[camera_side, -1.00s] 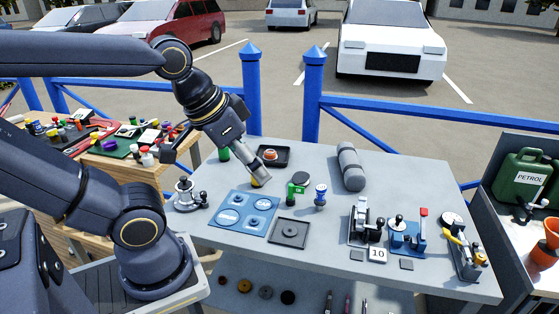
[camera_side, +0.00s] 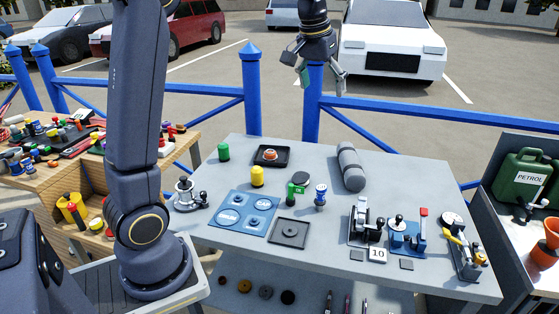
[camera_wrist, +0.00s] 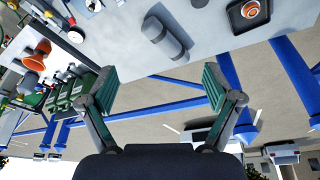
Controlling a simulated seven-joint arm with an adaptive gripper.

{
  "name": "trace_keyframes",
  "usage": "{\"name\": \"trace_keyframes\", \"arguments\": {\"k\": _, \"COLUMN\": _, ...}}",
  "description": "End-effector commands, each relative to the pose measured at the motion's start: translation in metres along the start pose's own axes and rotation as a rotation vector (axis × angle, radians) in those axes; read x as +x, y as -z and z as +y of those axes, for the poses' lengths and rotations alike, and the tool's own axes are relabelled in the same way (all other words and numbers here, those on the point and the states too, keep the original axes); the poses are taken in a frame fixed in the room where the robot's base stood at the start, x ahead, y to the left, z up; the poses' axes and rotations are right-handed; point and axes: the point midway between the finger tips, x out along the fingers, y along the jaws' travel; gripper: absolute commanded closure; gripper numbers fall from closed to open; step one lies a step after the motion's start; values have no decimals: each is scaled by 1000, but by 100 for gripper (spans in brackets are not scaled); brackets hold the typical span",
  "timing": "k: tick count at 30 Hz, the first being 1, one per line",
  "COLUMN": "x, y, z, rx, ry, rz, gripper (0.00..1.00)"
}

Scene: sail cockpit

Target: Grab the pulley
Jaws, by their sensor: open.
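A small round orange piece (camera_side: 269,154), which looks like the pulley, sits in a black square tray (camera_side: 287,158) near the table's back edge. In the wrist view the orange piece (camera_wrist: 250,10) is at the top right, with a pale ring. My gripper (camera_side: 321,80) is high above and beyond the table's back edge, in front of the blue fence. In the wrist view my gripper (camera_wrist: 157,88) has its fingers wide apart with nothing between them. It is well away from the tray.
The grey table (camera_side: 420,175) holds a green cylinder (camera_side: 223,152), a yellow cylinder (camera_side: 257,177), a grey roll (camera_side: 350,166), a blue plate (camera_side: 226,217) and several small devices. A blue fence (camera_side: 420,112) runs behind. The table's back right is bare.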

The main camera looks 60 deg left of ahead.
Motion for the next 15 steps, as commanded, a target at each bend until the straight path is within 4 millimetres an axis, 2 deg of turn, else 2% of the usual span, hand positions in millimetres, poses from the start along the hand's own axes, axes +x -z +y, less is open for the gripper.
{"name": "trace_keyframes", "arguments": {"k": 1, "x": 28, "y": 18, "z": -14, "rx": -36, "ry": 13, "rz": -41, "gripper": 10}}
{"name": "trace_keyframes", "arguments": {"k": 3, "x": 64, "y": 36, "z": -34, "rx": -79, "ry": 26, "rz": -88, "gripper": 10}}
{"name": "trace_keyframes", "arguments": {"k": 6, "x": 115, "y": 48, "z": -61, "rx": -132, "ry": 39, "rz": -151, "gripper": 10}}
{"name": "trace_keyframes", "arguments": {"k": 9, "x": 159, "y": 47, "z": -85, "rx": -173, "ry": 47, "rz": -209, "gripper": 10}}
{"name": "trace_keyframes", "arguments": {"k": 12, "x": 191, "y": 37, "z": -100, "rx": -201, "ry": 51, "rz": -264, "gripper": 10}}
{"name": "trace_keyframes", "arguments": {"k": 15, "x": 208, "y": 28, "z": -109, "rx": -217, "ry": 53, "rz": -294, "gripper": 10}}
